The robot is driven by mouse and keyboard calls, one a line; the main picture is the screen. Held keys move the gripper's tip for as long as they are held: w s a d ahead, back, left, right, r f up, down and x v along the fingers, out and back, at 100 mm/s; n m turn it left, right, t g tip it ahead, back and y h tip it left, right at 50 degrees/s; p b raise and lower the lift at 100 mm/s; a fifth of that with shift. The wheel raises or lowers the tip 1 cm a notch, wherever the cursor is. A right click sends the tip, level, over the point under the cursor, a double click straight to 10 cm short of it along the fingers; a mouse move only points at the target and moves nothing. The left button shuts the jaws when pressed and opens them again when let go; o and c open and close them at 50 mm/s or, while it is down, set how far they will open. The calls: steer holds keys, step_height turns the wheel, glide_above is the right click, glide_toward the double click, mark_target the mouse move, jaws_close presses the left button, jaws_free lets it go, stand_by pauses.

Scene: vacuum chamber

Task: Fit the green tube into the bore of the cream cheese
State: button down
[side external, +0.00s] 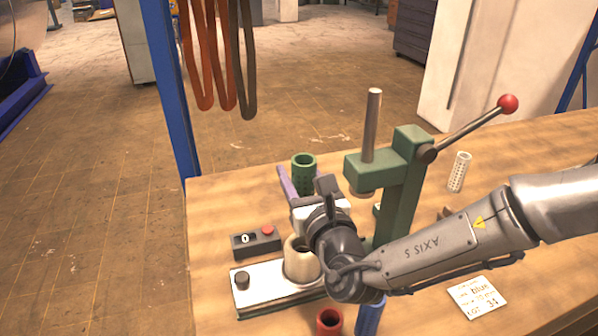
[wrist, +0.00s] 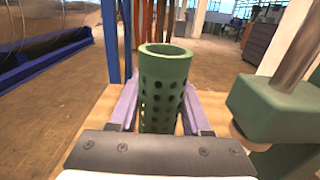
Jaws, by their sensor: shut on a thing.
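The green tube (side external: 303,174), perforated with rows of holes and open at the top, is upright between the purple fingers of my gripper (side external: 297,190). In the wrist view the tube (wrist: 163,90) has a finger pressed on each side, and its lower end is hidden by the gripper body (wrist: 160,152). The cream cheese (side external: 301,265) stands on a white plate (side external: 262,289), nearer the side camera than the tube. My wrist covers part of the cheese, and its bore cannot be made out clearly. The tube is apart from the cheese.
A green press (side external: 403,180) with a steel column and red-knobbed lever stands right of my gripper. A switch box (side external: 256,243) lies left. A red tube (side external: 328,321), a blue tube (side external: 369,317), a white perforated tube (side external: 459,172) and a label card (side external: 477,297) are on the bench.

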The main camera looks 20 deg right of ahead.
steer(key=shift+f, duration=2.85)
steer(key=shift+f, duration=0.3)
steer(key=shift+f, duration=1.8)
steer(key=shift+c, duration=1.4)
jaws_free()
steer(key=s, duration=0.4)
steer(key=shift+s+a, duration=0.1)
steer(key=shift+s, duration=0.2)
step_height(320, 180, up, 7)
steer(key=shift+s, duration=0.15)
